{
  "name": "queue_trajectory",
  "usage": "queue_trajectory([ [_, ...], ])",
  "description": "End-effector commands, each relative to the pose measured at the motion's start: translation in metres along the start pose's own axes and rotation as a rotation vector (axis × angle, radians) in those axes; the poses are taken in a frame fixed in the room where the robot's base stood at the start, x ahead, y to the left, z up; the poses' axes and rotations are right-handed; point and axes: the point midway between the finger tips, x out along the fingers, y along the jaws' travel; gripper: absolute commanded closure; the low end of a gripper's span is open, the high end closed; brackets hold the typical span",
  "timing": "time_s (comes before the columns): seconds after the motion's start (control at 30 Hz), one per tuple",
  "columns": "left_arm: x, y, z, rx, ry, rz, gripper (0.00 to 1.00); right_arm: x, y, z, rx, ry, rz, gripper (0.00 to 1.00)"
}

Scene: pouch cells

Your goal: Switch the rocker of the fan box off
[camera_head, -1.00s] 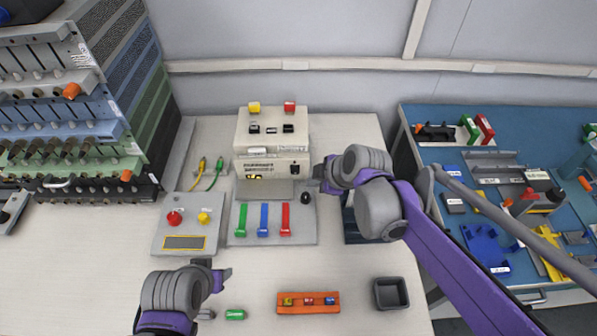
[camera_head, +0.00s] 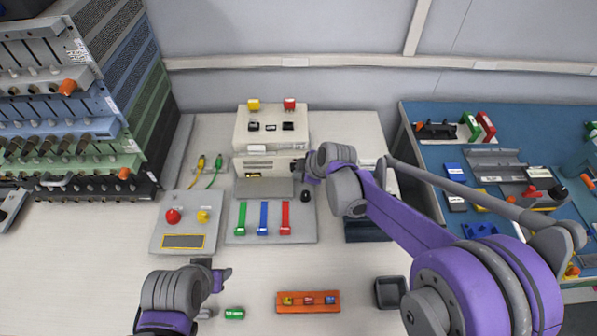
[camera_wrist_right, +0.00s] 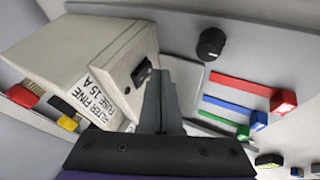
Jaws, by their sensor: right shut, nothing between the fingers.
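The beige box (camera_head: 257,137) stands at the back of the bench. In the right wrist view the box (camera_wrist_right: 85,55) carries a label ending in "ILTER FINE FUSE 15 A", and a black rocker (camera_wrist_right: 142,73) sits on its face. My right gripper (camera_head: 303,170) is at the box's lower right front corner. In the wrist view its shut, empty fingers (camera_wrist_right: 158,85) point at the face just beside the rocker; I cannot tell whether they touch it. The rocker's tilt is unclear, and the arm covers it in the head view. My left gripper (camera_head: 219,274) hangs over the front left, its opening unclear.
In front of the box is a grey panel (camera_head: 240,225) with green, blue and red levers and a black knob (camera_head: 305,196). A button box (camera_head: 182,240) stands left of it. An orange holder (camera_head: 290,308) and a dark tray (camera_head: 389,293) lie nearer.

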Motion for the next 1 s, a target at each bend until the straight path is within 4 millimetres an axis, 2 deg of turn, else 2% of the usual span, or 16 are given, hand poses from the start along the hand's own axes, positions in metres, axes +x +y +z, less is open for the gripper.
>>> queue_trajectory([
  [0.53,0.0054,0.0000,0.0036,0.000,-0.002,0.000,0.50,0.0067,0.0041,0.0018,-0.018,0.010,0.047,1.00],
  [1.0,-0.0021,0.0000,-0.0015,0.000,0.001,0.000,0.50,-0.0026,0.0099,-0.0030,-0.017,0.009,0.045,1.00],
])
